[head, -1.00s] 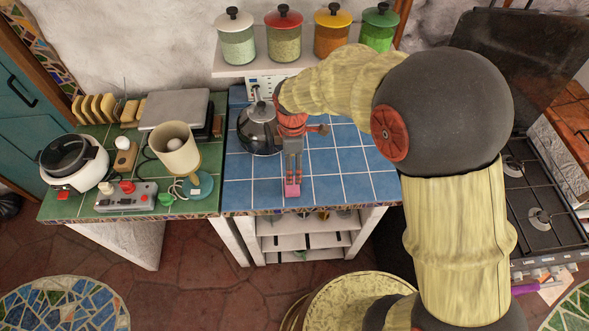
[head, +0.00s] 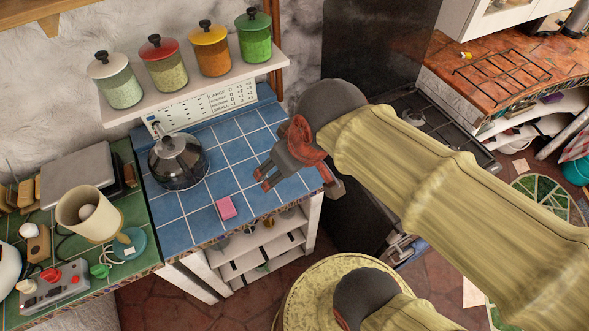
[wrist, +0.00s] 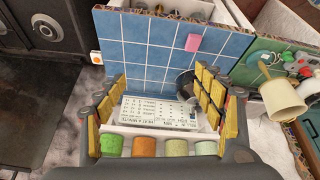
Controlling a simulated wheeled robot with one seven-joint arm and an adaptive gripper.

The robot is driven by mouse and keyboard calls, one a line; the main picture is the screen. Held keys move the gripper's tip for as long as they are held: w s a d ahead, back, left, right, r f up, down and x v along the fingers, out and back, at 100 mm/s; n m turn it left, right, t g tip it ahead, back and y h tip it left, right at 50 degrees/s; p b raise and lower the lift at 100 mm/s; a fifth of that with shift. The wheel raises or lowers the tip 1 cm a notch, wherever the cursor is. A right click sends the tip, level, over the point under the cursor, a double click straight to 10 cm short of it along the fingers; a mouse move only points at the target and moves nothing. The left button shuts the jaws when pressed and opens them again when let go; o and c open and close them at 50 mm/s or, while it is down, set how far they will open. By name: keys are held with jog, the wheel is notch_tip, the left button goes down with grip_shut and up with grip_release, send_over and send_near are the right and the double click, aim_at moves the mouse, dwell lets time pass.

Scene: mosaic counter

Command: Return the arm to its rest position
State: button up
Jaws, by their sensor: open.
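My gripper (head: 268,178) is at the end of my yellow arm, above the right part of the blue-tiled counter (head: 222,165) in the head view. Its red and grey fingers point left and down. The wrist view shows its yellow finger pads (wrist: 165,105) spread wide at left and right, with nothing between them. A pink block (head: 226,207) lies on the blue tiles near the front edge, apart from my gripper. It also shows in the wrist view (wrist: 193,42).
A dark kettle (head: 178,163) stands at the counter's back left. Several lidded jars (head: 163,62) stand on a shelf above. The green counter (head: 145,245) at left holds a beige lamp (head: 90,212) and a control box (head: 55,288). A dark stove is partly behind my arm.

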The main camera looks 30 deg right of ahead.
jog(key=shift+s+d+r+m, duration=0.1)
jog(key=shift+s+d+m, duration=0.1)
jog(key=shift+s+m, duration=0.35)
jog(key=shift+s+d+r+m, duration=0.1)
jog(key=shift+s+d+m, duration=0.1)
jog(key=shift+s+m, duration=0.3)
notch_tip(320, 180, down, 7)
jog(key=b, duration=0.7)
jog(key=shift+f, duration=0.15)
jog(key=shift+r, duration=0.2)
jog(key=shift+c, duration=0.8)
